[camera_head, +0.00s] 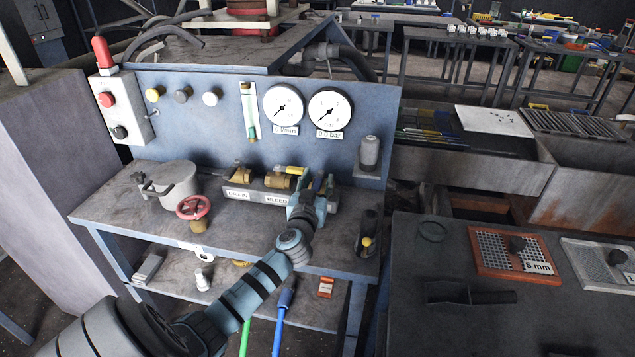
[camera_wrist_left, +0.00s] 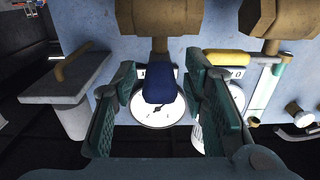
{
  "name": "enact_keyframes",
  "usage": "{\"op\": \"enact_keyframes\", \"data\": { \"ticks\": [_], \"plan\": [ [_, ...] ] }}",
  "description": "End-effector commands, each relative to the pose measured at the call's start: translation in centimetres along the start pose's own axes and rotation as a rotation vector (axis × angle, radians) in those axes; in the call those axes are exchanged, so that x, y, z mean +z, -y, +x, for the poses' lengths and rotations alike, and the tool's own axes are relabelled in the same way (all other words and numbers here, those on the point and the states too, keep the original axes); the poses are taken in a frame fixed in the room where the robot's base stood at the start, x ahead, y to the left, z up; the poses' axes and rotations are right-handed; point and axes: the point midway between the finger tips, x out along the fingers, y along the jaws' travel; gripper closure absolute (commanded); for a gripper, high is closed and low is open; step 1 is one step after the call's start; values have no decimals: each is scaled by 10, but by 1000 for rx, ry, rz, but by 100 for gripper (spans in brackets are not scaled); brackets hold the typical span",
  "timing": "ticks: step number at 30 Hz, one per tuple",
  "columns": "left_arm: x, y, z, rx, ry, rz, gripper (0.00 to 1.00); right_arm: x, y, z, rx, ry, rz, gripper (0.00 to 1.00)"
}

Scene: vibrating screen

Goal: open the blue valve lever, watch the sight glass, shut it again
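My left gripper (camera_head: 318,192) is at the right end of the brass valve row on the bench panel, and its arm hides the valve there in the head view. In the left wrist view the blue valve lever (camera_wrist_left: 164,88) hangs below a brass valve body (camera_wrist_left: 152,25). The fingers of my left gripper (camera_wrist_left: 164,100) stand apart, one on each side of the blue lever. I cannot tell if a pad touches it. The sight glass (camera_head: 249,108) is an upright tube on the panel, with green toward its lower part. My right gripper is not in view.
A yellow lever (camera_head: 291,170) sits just left of my gripper. A red handwheel (camera_head: 193,207) and a grey lidded pot (camera_head: 173,182) stand farther left. Two round gauges (camera_head: 331,109) are above. A grey bottle (camera_head: 369,152) is on a shelf at right.

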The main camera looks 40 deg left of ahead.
Motion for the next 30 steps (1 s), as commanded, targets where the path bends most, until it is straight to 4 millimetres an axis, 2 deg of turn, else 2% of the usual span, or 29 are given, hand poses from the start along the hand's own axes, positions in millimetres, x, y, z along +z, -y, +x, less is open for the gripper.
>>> {"op": "enact_keyframes", "data": {
  "ticks": [4, 9, 11, 12, 20, 23, 27, 30],
  "plan": [
    [0, 0, 0, 0, 0, 0, 62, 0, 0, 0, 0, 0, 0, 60],
    [0, 0, 0, 0, 0, 0, 89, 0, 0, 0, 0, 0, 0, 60],
    [0, 0, -1, 0, 0, 0, 98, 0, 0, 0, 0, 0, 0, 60],
    [0, 0, -1, 0, 0, 0, 100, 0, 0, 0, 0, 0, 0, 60],
    [1, -2, 0, -11, -1, -2, 100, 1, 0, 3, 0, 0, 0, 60],
    [6, -7, 0, -88, -5, -8, 100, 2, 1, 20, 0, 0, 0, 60],
    [10, -14, 2, -253, -5, -9, 100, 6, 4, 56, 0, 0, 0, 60],
    [9, -16, 3, -339, -4, -5, 100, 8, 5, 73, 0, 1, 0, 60]
  ]
}}
